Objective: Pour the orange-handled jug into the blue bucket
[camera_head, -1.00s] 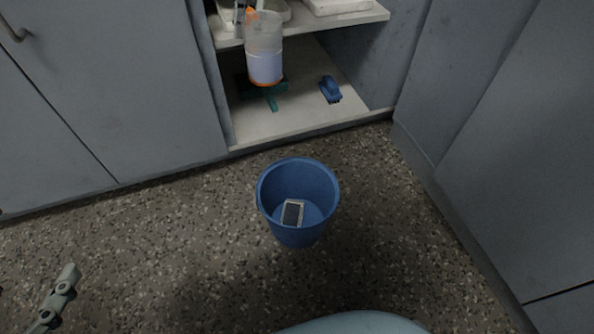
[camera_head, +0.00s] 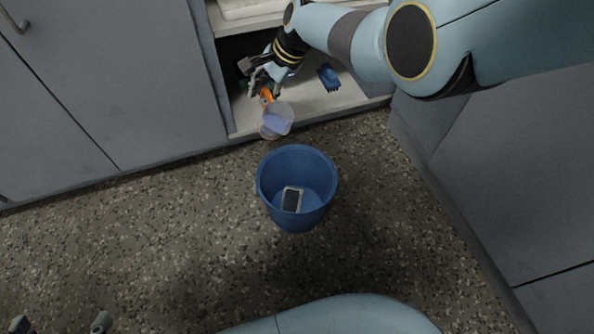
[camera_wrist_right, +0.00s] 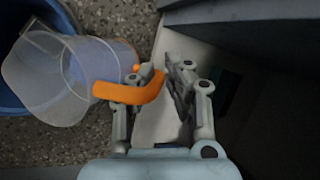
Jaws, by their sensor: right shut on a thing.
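The clear jug (camera_head: 280,119) with the orange handle (camera_head: 266,95) hangs in front of the low cabinet shelf, its mouth facing my head camera and pale liquid inside. My right gripper (camera_head: 262,82) is shut on the handle. In the right wrist view the jug (camera_wrist_right: 62,78) is left of my right gripper (camera_wrist_right: 160,84), and the orange handle (camera_wrist_right: 130,92) reaches to the fingers. The blue bucket (camera_head: 272,197) stands on the floor below the jug in the head view, with a grey-and-white block (camera_head: 291,199) in it. My left gripper (camera_head: 60,324) shows only as two separated fingertips at the bottom left.
The open cabinet's bottom shelf (camera_head: 312,112) holds a blue brush (camera_head: 329,77). Another shelf (camera_head: 245,22) is above it. Grey cabinet doors stand left and right. The speckled floor (camera_head: 150,240) around the bucket is clear.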

